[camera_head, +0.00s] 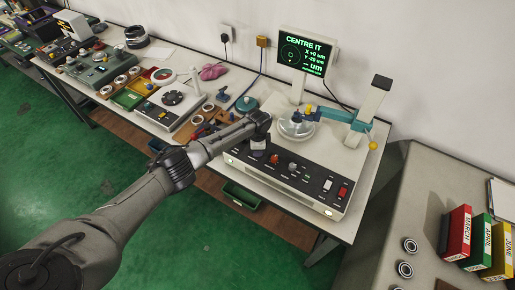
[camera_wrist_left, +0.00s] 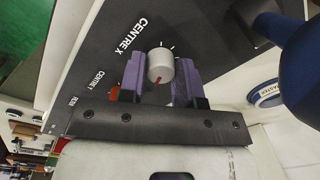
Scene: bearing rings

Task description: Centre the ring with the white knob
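The white knob (camera_wrist_left: 160,66), with a red pointer line, stands on the dark panel (camera_wrist_left: 105,45) beside the label CENTRE X. My left gripper (camera_wrist_left: 160,75) has its purple fingers on either side of this knob, with no clear gap at either side. A metal ring (camera_head: 297,127) sits on the round table of the instrument. The screen (camera_head: 305,53) reads CENTRE IT, X +0 um, Y -20 um. My right gripper is not in view.
A red knob (camera_head: 274,158) and a grey knob (camera_head: 292,166) are close to the right of my gripper. Trays and parts fill the bench at left; binders (camera_head: 458,233) stand on the right bench.

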